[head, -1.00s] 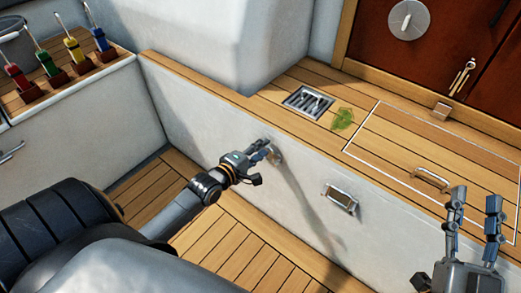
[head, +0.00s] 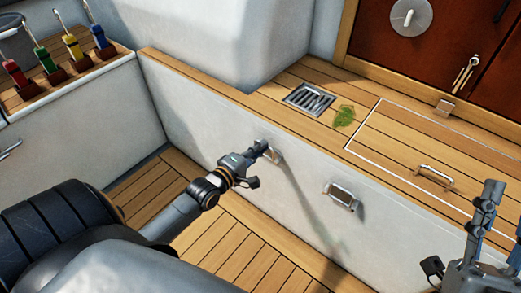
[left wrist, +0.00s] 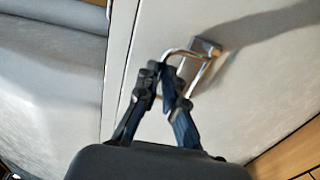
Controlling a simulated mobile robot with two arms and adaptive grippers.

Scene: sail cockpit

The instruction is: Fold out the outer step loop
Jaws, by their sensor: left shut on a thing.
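Two metal step loops sit on the white wall below the wooden bench. The left one (head: 274,155) has my left gripper (head: 261,148) at it. In the left wrist view my left gripper (left wrist: 162,74) is shut on the bent rod of this loop (left wrist: 205,62), which stands out from its small mount on the wall. The fingers hide part of the rod. The other loop (head: 341,197) is farther right and nothing touches it. I cannot tell which one is the outer. My right gripper (head: 487,193) is at the lower right, seen edge-on, with its fingers overlapping.
A hatch lid with a metal handle (head: 434,176) lies in the bench top. A drain grate (head: 310,98) and a green leaf (head: 344,116) are near it. Several coloured levers (head: 56,58) stand at the upper left. The plank floor (head: 232,234) below the wall is clear.

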